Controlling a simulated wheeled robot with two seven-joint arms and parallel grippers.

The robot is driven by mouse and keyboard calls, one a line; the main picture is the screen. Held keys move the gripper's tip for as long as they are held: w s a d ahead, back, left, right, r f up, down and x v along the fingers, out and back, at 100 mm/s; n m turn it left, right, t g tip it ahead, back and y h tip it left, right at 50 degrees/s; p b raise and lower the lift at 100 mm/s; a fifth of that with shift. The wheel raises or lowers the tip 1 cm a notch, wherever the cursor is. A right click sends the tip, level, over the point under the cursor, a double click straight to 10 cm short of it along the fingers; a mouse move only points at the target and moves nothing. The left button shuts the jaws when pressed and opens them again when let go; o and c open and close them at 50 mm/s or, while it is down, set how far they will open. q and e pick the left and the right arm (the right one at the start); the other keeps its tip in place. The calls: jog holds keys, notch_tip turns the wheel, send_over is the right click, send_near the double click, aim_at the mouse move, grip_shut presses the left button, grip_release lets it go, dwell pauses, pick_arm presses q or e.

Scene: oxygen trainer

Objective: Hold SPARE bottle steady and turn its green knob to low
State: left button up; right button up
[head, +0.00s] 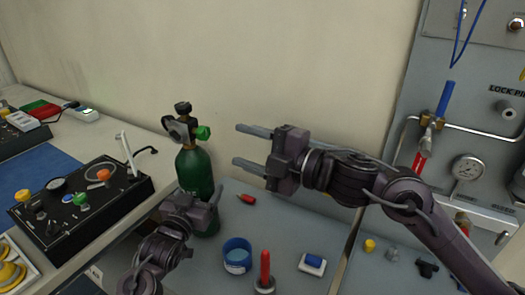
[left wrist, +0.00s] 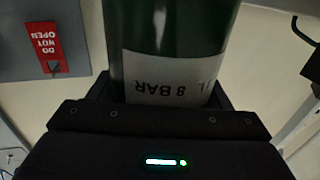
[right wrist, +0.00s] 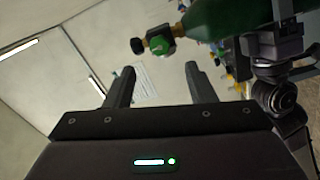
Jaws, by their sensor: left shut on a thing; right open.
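The green bottle (head: 195,172) stands upright at the back of the grey table, with a dark valve on top and a green knob (head: 203,132) on the valve's right side. My left gripper (head: 205,200) is shut around the bottle's lower body; the left wrist view shows the bottle (left wrist: 170,35) between the fingers, with a white label reading "8 BAR". My right gripper (head: 243,148) is open and empty, to the right of the knob and apart from it, fingers pointing left. The right wrist view shows the knob (right wrist: 158,48) beyond the fingertips. Whether the bottle is marked SPARE cannot be read.
A black control box (head: 85,205) sits on the left bench. A blue cup (head: 237,256), a red-handled tool (head: 265,270), a red item (head: 246,199) and a blue-white block (head: 312,264) lie on the table. A gauge panel (head: 480,130) stands at right.

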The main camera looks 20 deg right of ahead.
jog(key=shift+v, duration=1.75)
pick_arm(q)
jog(key=o, duration=2.1)
